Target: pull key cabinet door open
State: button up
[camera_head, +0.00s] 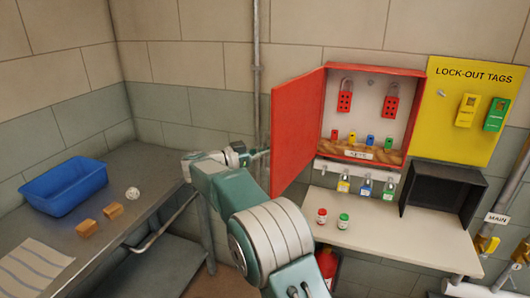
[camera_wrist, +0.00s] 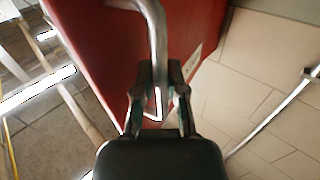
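The key cabinet (camera_head: 372,72) hangs on the wall with its red door (camera_head: 297,131) swung wide open to the left. Inside are red hasps, several coloured padlocks and a "KEYS" label. My gripper (camera_head: 257,156) is at the outer face of the door, on its left side. In the wrist view, my gripper (camera_wrist: 162,92) has its fingers close on either side of the grey metal handle (camera_wrist: 157,35) and appears shut on it. The red door (camera_wrist: 205,30) fills the upper middle of that view. The exact finger contact is hard to see.
A metal bench (camera_head: 150,170) with a blue bin (camera_head: 64,186) stands left. A shelf (camera_head: 390,228) below the cabinet holds two small jars and a black box (camera_head: 440,196). A yellow "LOCK-OUT TAGS" board (camera_head: 465,105) is at right. A vertical pipe (camera_head: 257,70) runs behind my gripper.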

jog(key=o, duration=0.3)
jog(key=shift+a, duration=0.1)
jog(key=v, duration=1.2)
jog(key=shift+f, duration=0.1)
